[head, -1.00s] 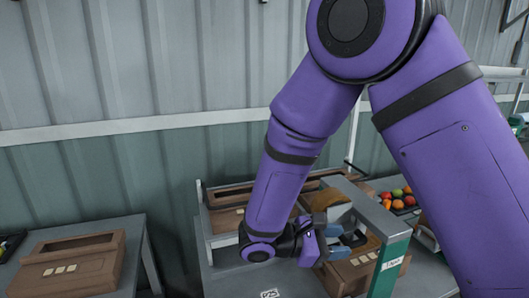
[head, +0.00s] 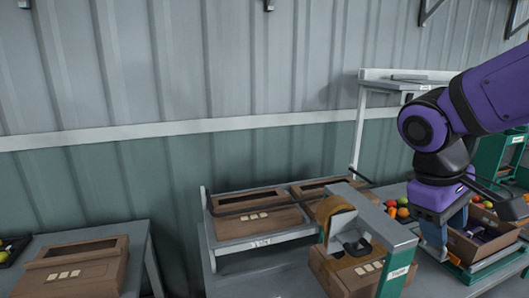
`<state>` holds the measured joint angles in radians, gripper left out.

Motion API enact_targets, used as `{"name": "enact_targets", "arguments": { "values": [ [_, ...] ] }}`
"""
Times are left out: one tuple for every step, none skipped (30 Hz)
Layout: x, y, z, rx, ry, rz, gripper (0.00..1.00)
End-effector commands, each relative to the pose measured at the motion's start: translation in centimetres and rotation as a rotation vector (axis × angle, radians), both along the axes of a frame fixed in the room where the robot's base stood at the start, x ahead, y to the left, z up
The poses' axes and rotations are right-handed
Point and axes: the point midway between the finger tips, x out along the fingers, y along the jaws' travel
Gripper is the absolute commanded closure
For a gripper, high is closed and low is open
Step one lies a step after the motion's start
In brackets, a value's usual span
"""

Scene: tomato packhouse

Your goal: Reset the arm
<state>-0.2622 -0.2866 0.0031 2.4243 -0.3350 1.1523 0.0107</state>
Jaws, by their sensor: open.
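My purple arm comes in from the right edge of the head view. My gripper (head: 436,238) points down at the right, beside the grey and green stand and over the near left side of an open brown box. Its blue fingers are partly seen, apart, and I see nothing held between them. The far finger is partly hidden by the gripper body.
A grey stand with a green front (head: 398,262) stands over a brown box (head: 340,283). The open box (head: 464,250) at right holds dark items. Another box (head: 75,268) sits on the left table.

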Motion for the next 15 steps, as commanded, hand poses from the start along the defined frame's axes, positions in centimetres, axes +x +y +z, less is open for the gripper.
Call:
{"name": "enact_targets", "arguments": {
  "values": [
    [-0.7, -0.4, 0.7, 0.041, -0.05, -0.036, 0.56],
    [-1.1, -0.5, 1.0, 0.067, -0.078, -0.057, 0.56],
    [-1.6, -0.7, 1.5, 0.099, -0.114, -0.083, 0.56],
    [-1.9, -0.8, 1.8, 0.122, -0.143, -0.1, 0.56],
    [-2.2, -0.9, 2.2, 0.146, -0.171, -0.12, 0.56],
    [-2.7, -1.0, 2.6, 0.176, -0.211, -0.143, 0.56],
    [-3.0, -1.1, 2.9, 0.198, -0.239, -0.163, 0.56],
    [-3.4, -1.2, 3.2, 0.221, -0.269, -0.18, 0.56],
    [-3.8, -1.3, 3.7, 0.248, -0.309, -0.204, 0.56],
    [-4.1, -1.3, 4.0, 0.269, -0.337, -0.22, 0.56],
    [-4.4, -1.4, 4.3, 0.288, -0.366, -0.236, 0.56],
    [-4.8, -1.4, 4.6, 0.311, -0.4, -0.256, 0.56],
    [-5.1, -1.4, 4.9, 0.328, -0.426, -0.269, 0.56],
    [-5.3, -1.5, 5.1, 0.342, -0.449, -0.28, 0.56],
    [-5.6, -1.5, 5.4, 0.359, -0.476, -0.294, 0.56]
  ]
}}
